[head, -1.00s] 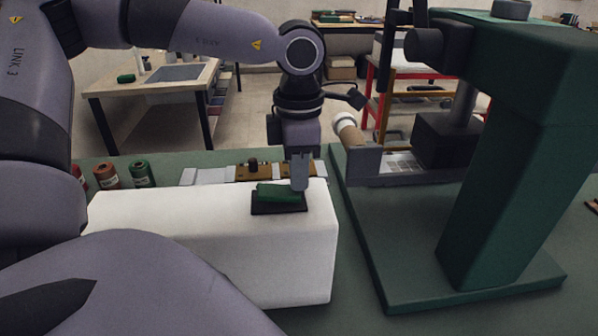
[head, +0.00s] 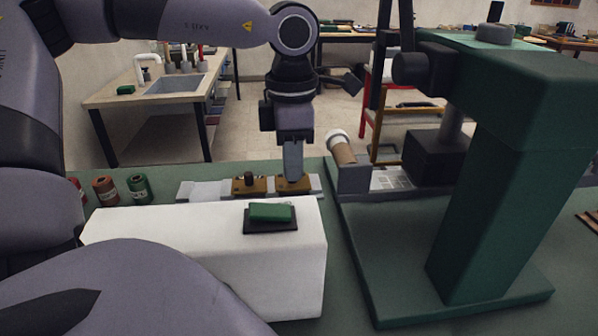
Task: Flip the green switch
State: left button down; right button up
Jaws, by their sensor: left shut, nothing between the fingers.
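The green switch (head: 270,212) sits on a dark base plate (head: 271,228) on top of a white block (head: 180,225), near the block's right end. Its rocker is slightly tilted, with the left end looking lower than the right. My left gripper (head: 293,176) is shut and empty, pointing down just behind the switch and a little to its right. It looks apart from the switch. My right gripper is not in view.
A large green press-like machine (head: 490,190) stands on the right. Behind the block lie a brown and grey fixture (head: 250,186) and several spools (head: 139,188). A brown roll (head: 342,150) lies beside the machine.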

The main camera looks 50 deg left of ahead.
pick_arm(q)
notch_tip(320, 180, up, 9)
jog(key=w, duration=0.1)
jog(key=shift+d+r+b, duration=0.2)
jog(key=shift+d+b, duration=0.15)
jog(key=shift+d, duration=0.1)
jog(key=shift+w, duration=0.1)
